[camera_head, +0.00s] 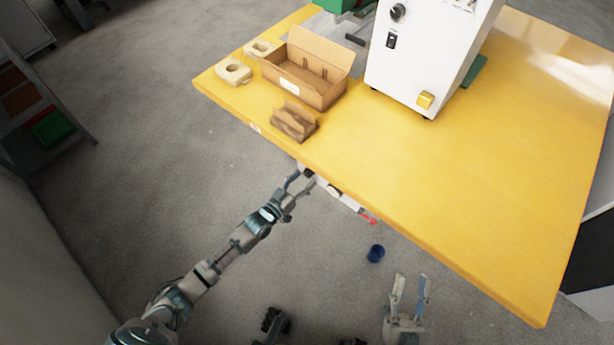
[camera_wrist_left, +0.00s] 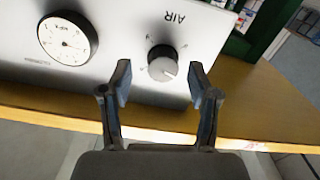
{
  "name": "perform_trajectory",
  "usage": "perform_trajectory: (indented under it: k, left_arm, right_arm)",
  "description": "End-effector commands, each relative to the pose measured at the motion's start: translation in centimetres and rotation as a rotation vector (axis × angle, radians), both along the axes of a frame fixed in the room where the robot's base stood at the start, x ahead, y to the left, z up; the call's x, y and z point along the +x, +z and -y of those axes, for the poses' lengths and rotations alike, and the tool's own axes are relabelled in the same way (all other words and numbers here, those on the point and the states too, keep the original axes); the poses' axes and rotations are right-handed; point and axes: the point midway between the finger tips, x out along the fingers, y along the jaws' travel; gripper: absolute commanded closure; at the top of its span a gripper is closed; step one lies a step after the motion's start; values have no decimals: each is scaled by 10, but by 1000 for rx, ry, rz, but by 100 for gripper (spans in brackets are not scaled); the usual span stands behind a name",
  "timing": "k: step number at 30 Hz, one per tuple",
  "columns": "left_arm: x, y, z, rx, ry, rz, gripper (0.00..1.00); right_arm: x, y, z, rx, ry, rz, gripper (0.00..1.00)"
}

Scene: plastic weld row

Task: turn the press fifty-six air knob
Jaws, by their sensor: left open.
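The air knob (camera_wrist_left: 162,67) is a round grey knob with a white mark, on a light panel (camera_wrist_left: 110,60) below the printed word AIR. My left gripper (camera_wrist_left: 161,80) is open in the left wrist view, its fingertips apart on either side of the knob's picture position. I cannot tell whether they touch it. In the head view my left gripper (camera_head: 299,181) is at the table's front edge, by the white panel (camera_head: 346,200) under it. The knob is not clear there. My right gripper (camera_head: 411,280) is open and empty, low in front of the table.
A pressure gauge (camera_wrist_left: 67,41) sits beside the knob. The yellow table (camera_head: 480,160) overhangs the panel. On it are a cardboard box (camera_head: 318,92), a brown holder (camera_head: 294,122), pale blocks (camera_head: 234,72) and a white machine (camera_head: 420,60).

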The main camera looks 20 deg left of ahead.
Motion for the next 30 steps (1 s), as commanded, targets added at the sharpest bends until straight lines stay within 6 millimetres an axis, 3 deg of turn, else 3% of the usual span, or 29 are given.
perform_trajectory:
  k: [12, 13, 20, 30]
  left_arm:
    - [11, 2, 7, 5, 0, 1, 39]
    - [11, 2, 7, 5, 0, 1, 42]
    - [11, 1, 6, 2, -1, 1, 99]
    - [10, 1, 5, 11, 0, 3, 99]
  right_arm:
    - [-7, 6, 6, 26, -2, 60, 62]
    - [-7, 6, 6, 26, -2, 60, 62]
    - [-5, 5, 3, 22, -2, 55, 62]
    - [-4, 4, 2, 21, 0, 49, 62]
